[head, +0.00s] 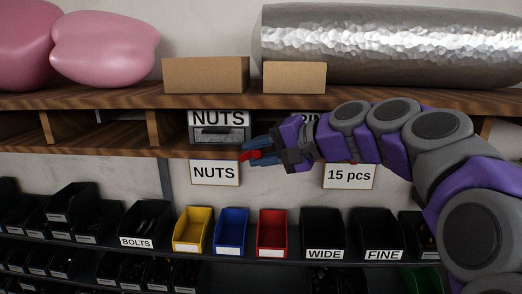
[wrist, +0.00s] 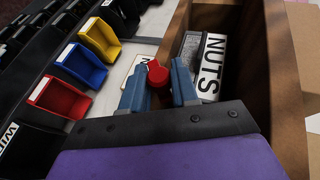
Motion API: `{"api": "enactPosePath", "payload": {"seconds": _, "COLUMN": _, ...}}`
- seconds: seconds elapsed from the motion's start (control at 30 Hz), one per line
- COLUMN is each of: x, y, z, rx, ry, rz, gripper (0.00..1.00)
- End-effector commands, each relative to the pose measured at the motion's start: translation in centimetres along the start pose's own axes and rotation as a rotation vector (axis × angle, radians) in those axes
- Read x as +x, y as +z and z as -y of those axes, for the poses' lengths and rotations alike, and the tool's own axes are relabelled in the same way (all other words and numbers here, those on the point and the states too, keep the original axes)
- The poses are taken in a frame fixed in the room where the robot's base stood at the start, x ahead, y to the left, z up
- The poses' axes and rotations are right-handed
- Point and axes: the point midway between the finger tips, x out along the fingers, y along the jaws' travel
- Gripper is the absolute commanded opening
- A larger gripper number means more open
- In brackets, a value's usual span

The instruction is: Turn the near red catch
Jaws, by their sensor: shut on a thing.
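The near red catch (head: 248,156) sits at the front edge of the lower wooden shelf, just below the grey box labelled NUTS (head: 219,127). My gripper (head: 259,150) reaches in from the right, and its blue fingers are shut on the catch. In the wrist view the red catch (wrist: 157,73) shows between the two blue fingertips (wrist: 160,82). The NUTS box (wrist: 207,65) stands in its wooden compartment just beyond the right finger. The fingers hide part of the catch, so its exact angle is hard to tell.
Below are yellow (head: 193,231), blue (head: 231,231) and red (head: 272,232) bins among black ones. A NUTS card (head: 214,172) hangs under the shelf. A second label is partly hidden behind my arm. Cardboard boxes (head: 206,76) and a silver roll (head: 390,45) lie on top.

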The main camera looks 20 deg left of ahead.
Motion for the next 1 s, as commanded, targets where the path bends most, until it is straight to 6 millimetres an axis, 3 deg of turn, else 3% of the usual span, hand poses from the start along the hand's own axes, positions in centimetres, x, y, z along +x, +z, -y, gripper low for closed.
{"api": "enactPosePath", "payload": {"seconds": 0.17, "x": 0.2, "y": 0.1, "z": -0.2, "rx": 0.001, "ry": 0.005, "rz": 0.005, "gripper": 0.00}}
{"api": "enactPosePath", "payload": {"seconds": 0.2, "x": 0.2, "y": 0.1, "z": -0.2, "rx": 0.001, "ry": 0.005, "rz": 0.005, "gripper": 0.33}}
{"api": "enactPosePath", "payload": {"seconds": 0.37, "x": 0.1, "y": 0.1, "z": -0.2, "rx": 0.001, "ry": 0.003, "rz": 0.003, "gripper": 0.48}}
{"api": "enactPosePath", "payload": {"seconds": 0.73, "x": -1.0, "y": 0.0, "z": -0.1, "rx": 0.000, "ry": -0.001, "rz": 0.000, "gripper": 0.48}}
{"api": "enactPosePath", "payload": {"seconds": 1.0, "x": -6.2, "y": 0.0, "z": -0.2, "rx": -0.001, "ry": -0.001, "rz": -0.002, "gripper": 0.48}}
